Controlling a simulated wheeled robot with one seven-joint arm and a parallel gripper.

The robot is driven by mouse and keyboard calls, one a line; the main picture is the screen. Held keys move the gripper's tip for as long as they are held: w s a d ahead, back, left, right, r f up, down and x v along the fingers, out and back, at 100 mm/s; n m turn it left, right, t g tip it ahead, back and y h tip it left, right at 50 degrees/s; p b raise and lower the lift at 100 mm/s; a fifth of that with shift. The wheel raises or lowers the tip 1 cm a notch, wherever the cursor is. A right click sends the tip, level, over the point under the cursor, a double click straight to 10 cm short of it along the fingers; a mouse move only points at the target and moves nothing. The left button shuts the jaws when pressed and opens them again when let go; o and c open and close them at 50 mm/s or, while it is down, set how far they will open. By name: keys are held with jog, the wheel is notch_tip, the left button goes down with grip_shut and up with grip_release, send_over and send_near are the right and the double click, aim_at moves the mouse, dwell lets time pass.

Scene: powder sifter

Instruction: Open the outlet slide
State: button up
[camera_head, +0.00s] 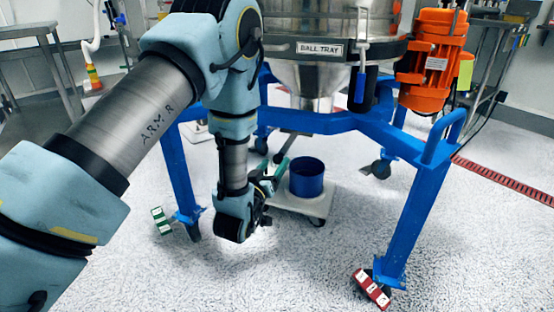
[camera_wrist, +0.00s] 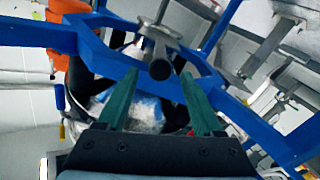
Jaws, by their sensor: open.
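The sifter's steel cone (camera_head: 312,80) narrows down to its outlet inside a blue frame. In the wrist view, a metal outlet part (camera_wrist: 160,35) shows with a dark, round-ended bar (camera_wrist: 160,69) pointing toward me, which looks like the slide's handle. My gripper (camera_head: 277,168) is low under the frame, left of the outlet. In the wrist view, my gripper (camera_wrist: 158,80) has its two green fingers apart, with the bar's end in line between the tips. Contact cannot be told. The slide plate itself is not clearly visible.
A blue container (camera_head: 307,178) stands on a wheeled white dolly (camera_head: 300,204) below the outlet. An orange motor (camera_head: 431,60) is mounted at right. The front floor is clear.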

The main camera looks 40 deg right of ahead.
jog(key=v, duration=0.7)
jog(key=shift+a, duration=0.15)
jog(key=w+a+r+n+y, duration=0.2)
jog(key=w+a+n+y, duration=0.2)
jog(key=w+a+y, duration=0.95)
jog(key=w+a+r+n+g, duration=0.1)
jog(key=a, duration=0.7)
jog(key=w+a+r+n+g, duration=0.1)
jog(key=w+a+r+g, duration=0.1)
jog(key=a, duration=0.6)
jog(key=s+a+r+n+g+y, duration=0.15)
jog(key=s+a+r+g, duration=0.25)
jog(key=s+a, duration=0.75)
notch_tip(320, 180, up, 31)
jog(key=w+a+p, duration=0.1)
jog(key=a+p, duration=0.1)
jog(key=p, duration=2.8)
jog(key=shift+w+y+p, duration=0.2)
jog(key=shift+y+p, duration=0.1)
jog(key=shift+p, duration=0.1)
jog(key=shift+f, duration=0.15)
